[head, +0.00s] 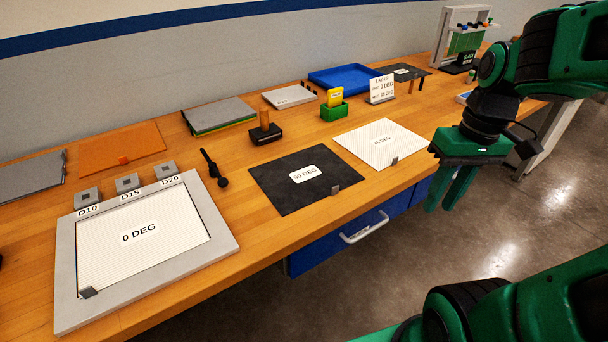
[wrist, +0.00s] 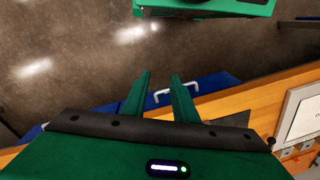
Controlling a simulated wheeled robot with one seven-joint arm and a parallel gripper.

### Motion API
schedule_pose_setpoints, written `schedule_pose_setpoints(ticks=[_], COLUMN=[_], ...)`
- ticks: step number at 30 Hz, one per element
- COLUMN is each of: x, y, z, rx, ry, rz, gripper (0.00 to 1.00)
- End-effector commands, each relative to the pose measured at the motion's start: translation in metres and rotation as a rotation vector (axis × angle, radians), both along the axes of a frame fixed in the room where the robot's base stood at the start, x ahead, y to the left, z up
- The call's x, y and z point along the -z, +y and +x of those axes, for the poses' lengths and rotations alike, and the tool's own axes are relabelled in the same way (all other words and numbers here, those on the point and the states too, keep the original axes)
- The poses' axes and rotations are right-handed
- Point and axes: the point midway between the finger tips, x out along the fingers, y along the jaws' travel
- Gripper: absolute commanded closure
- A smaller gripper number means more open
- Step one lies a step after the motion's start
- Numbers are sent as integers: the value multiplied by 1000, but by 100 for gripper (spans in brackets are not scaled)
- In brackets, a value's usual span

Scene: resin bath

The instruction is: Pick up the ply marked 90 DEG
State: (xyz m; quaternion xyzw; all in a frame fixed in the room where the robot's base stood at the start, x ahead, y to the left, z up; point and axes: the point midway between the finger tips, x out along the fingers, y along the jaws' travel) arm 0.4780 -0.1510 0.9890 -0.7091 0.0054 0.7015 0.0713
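The ply marked 90 DEG (head: 283,187) is a black square sheet with a white label, lying flat on the wooden bench in the head view. A small grey tab (head: 332,189) sits at its front right edge. My gripper (head: 447,207) is to the right of the ply, out past the bench's front edge, with its fingers pointing down. The fingers are apart and nothing is between them; the wrist view also shows the two separated fingers (wrist: 162,77). A dark corner beside the right finger in the wrist view may be the ply.
A white 45 DEG ply (head: 372,150) lies right of the black one. A grey frame (head: 226,232) holding a 0 DEG ply (head: 115,259) is at left. A blue drawer (head: 325,245) hangs below the bench.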

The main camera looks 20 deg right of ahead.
Motion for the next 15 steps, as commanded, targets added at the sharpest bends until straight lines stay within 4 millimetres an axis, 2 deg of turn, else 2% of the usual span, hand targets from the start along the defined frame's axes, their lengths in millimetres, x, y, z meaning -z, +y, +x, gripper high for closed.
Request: schedule_pose_setpoints(ticks=[1, 6, 10, 15], x=[-5, -20, -25, -28], y=[8, 44, 71, 98], z=[23, 96, 138, 170], rx=[-162, -799, -1251, -1683], ry=[-15, -115, -206, -309], rz=[28, 126, 190, 250], gripper=[74, 74, 74, 74])
